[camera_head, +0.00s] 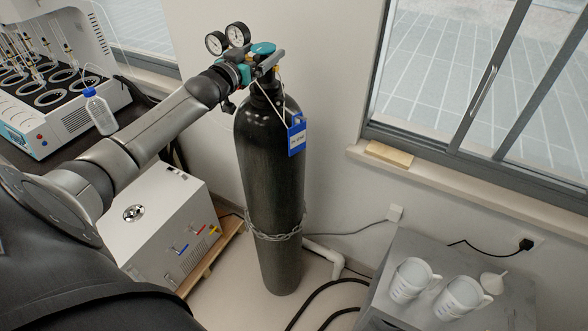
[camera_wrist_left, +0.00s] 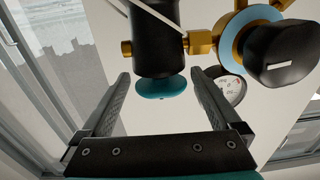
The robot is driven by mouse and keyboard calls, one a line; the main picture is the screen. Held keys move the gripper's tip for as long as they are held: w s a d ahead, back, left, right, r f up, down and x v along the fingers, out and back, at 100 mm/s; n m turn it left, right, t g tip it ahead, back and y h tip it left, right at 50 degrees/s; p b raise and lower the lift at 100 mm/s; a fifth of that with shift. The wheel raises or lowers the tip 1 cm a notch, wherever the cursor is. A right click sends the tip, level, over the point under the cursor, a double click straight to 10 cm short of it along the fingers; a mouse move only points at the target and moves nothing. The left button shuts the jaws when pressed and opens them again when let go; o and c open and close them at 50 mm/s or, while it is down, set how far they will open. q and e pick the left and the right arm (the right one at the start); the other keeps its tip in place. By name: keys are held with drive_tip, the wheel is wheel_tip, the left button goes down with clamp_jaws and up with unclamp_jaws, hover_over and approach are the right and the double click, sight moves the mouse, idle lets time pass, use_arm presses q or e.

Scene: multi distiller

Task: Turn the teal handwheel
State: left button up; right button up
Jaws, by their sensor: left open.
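The teal handwheel (camera_head: 263,48) sits on top of the tall black gas cylinder (camera_head: 268,155). In the left wrist view the handwheel (camera_wrist_left: 160,88) is a teal disc on a dark valve body (camera_wrist_left: 155,40), between the two finger tips. My left gripper (camera_head: 274,60) is at the cylinder's valve, its fingers reaching toward the handwheel. In the left wrist view the gripper (camera_wrist_left: 160,76) is open, with a visible gap between each finger and the wheel's rim. My right gripper is not in view.
Two pressure gauges (camera_head: 227,39) stand left of the handwheel. A blue tag (camera_head: 297,136) hangs from the valve, and a chain (camera_head: 273,236) circles the cylinder. A window (camera_head: 480,90) is at right. A grey cabinet (camera_head: 450,260) carries white jugs and a funnel.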

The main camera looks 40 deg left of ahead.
use_arm(q)
drive_tip(key=shift+d+y, duration=0.1)
drive_tip(key=shift+y, duration=0.2)
